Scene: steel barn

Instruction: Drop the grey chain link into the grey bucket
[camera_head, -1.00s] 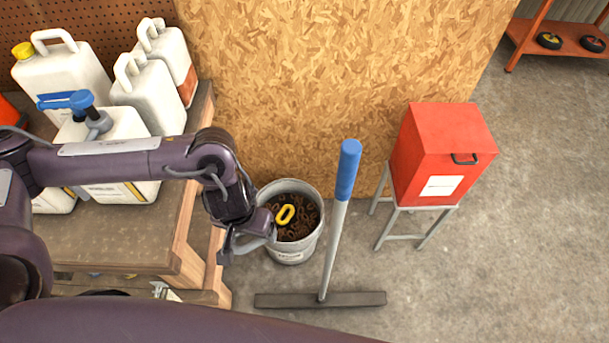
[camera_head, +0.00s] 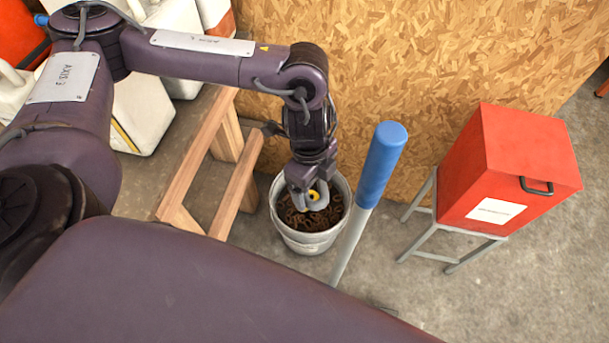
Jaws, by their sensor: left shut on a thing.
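The grey bucket (camera_head: 309,244) stands on the floor beside the wooden bench and holds a heap of rusty brown chain links (camera_head: 328,215). My left gripper (camera_head: 304,197) reaches down over the bucket's mouth. It is shut on the grey chain link (camera_head: 312,204), which shows only as a small grey piece at the fingertips. How high the link is above the heap is hard to tell. My right gripper is not in view.
A broom with a blue grip (camera_head: 382,165) stands close to the bucket's right. A red box (camera_head: 510,165) sits on a grey metal stand (camera_head: 424,218) further right. The wooden bench (camera_head: 185,160) with white jugs is at the left. A chipboard wall (camera_head: 400,60) rises behind.

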